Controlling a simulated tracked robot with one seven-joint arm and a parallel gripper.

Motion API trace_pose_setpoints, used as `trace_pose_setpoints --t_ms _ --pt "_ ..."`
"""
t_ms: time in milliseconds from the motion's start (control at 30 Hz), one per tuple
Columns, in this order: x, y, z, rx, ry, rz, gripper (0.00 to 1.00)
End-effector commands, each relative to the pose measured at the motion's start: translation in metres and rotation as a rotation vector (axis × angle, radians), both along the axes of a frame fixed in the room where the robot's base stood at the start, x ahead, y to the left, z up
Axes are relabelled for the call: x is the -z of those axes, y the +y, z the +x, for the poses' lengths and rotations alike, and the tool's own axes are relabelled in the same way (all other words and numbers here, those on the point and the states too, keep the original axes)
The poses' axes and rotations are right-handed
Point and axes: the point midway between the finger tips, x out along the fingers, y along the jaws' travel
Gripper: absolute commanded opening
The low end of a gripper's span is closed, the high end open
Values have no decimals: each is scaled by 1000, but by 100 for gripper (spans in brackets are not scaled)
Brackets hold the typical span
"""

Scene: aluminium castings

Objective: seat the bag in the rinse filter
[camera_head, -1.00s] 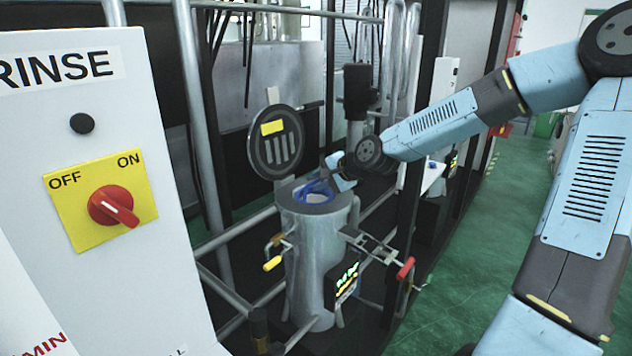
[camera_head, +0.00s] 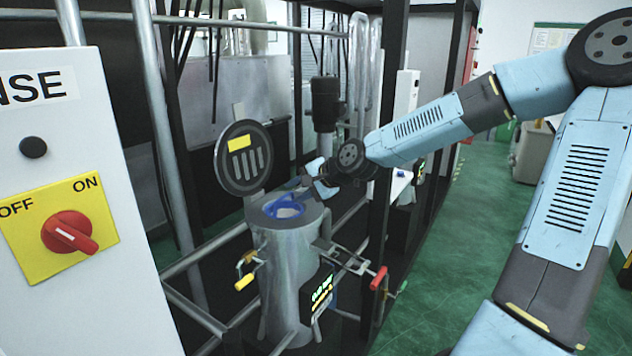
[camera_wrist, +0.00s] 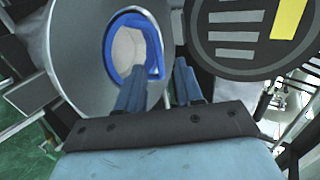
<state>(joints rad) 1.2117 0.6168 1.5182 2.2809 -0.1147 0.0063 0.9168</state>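The rinse filter (camera_head: 290,265) is an upright metal cylinder, its round dark lid (camera_head: 243,158) swung up behind its mouth. The bag's blue ring (camera_head: 285,207) lies in the mouth; the wrist view shows the ring (camera_wrist: 110,45) around the pale bag interior (camera_wrist: 129,48). The bag's body is hidden inside the cylinder. My gripper (camera_head: 306,183) is just above the right side of the mouth. In the wrist view its two blue fingers (camera_wrist: 160,72) stand apart with a gap between them. The left finger overlaps the ring's lower edge; I cannot tell whether it touches.
The white rinse panel (camera_head: 75,150) with a red switch (camera_head: 70,232) stands at the left. A yellow-handled clamp (camera_head: 244,281) and a red-handled clamp (camera_head: 378,278) hang on the filter's sides. Pipes and frame posts surround it.

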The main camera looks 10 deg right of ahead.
Motion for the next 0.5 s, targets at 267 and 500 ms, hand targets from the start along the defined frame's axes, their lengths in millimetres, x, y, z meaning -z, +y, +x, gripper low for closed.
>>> trace_pose_setpoints --t_ms 267,500 --pt "-15 -16 -15 2 -1 0 36" --pt "-27 -29 -28 2 -1 1 36"
